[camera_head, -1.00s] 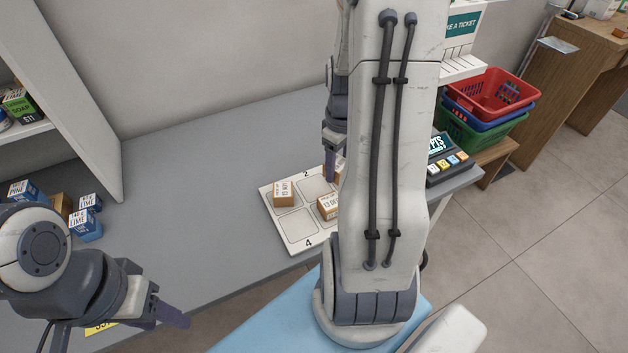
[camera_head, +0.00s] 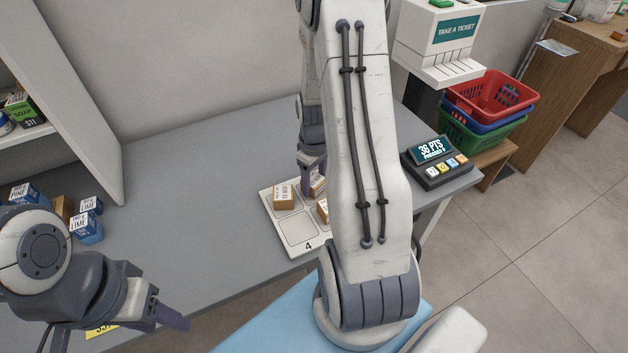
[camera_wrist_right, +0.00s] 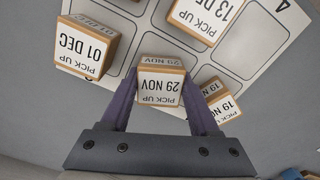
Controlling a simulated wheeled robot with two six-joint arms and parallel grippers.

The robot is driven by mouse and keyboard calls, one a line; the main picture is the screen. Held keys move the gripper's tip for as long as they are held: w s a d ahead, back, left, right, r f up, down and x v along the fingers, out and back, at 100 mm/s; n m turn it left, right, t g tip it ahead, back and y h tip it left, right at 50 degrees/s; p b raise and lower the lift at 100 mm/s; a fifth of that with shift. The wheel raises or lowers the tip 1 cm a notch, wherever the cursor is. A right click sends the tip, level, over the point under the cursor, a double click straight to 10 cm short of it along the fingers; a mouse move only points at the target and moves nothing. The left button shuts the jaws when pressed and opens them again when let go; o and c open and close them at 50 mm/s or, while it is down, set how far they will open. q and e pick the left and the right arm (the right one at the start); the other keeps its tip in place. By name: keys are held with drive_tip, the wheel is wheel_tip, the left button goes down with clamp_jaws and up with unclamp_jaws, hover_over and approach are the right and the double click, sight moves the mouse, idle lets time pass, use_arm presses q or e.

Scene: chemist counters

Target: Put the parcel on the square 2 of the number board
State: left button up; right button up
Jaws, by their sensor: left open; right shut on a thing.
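The parcel (camera_wrist_right: 160,85), a small brown box with a white label reading "PICK UP 29 NOV", is between the fingers of my right gripper (camera_wrist_right: 160,105) in the right wrist view. In the head view my right gripper (camera_head: 309,184) is at the far edge of the white number board (camera_head: 296,229), by square 2, with the parcel (camera_head: 318,185) partly behind it. I cannot tell whether the parcel touches the board. Other boxes stand on the board: "01 DEC" (camera_wrist_right: 85,47), "13 DEC" (camera_wrist_right: 208,15) and "19 NOV" (camera_wrist_right: 216,102). My left gripper (camera_head: 172,318) is open and empty.
My right arm hides the board's right side in the head view. A points display (camera_head: 437,160) stands right of the board, below a ticket machine (camera_head: 440,40). Stacked baskets (camera_head: 490,100) are further right. Blue boxes (camera_head: 86,220) stand left. The middle counter (camera_head: 185,190) is clear.

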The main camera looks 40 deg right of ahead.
sight(314, 180)
drive_tip(key=shift+f, duration=0.2)
drive_tip(key=o, duration=1.4)
drive_tip(key=shift+o, duration=0.2)
drive_tip(key=shift+r, duration=0.1)
wheel_tip(314, 180, up, 12)
drive_tip(key=s+a+r+n, duration=0.1)
drive_tip(key=a+r, duration=0.1)
drive_tip(key=a, duration=0.8)
drive_tip(key=s+a+r+n, duration=0.1)
drive_tip(key=a+r+n, duration=0.1)
drive_tip(key=a, duration=0.7)
drive_tip(key=s+a+r+n+y, duration=0.1)
drive_tip(key=s+a+n, duration=0.1)
drive_tip(key=s+a, duration=1)
drive_tip(key=shift+s+r+p, duration=0.3)
drive_tip(key=shift+s+p, duration=0.05)
drive_tip(key=shift+s, duration=0.85)
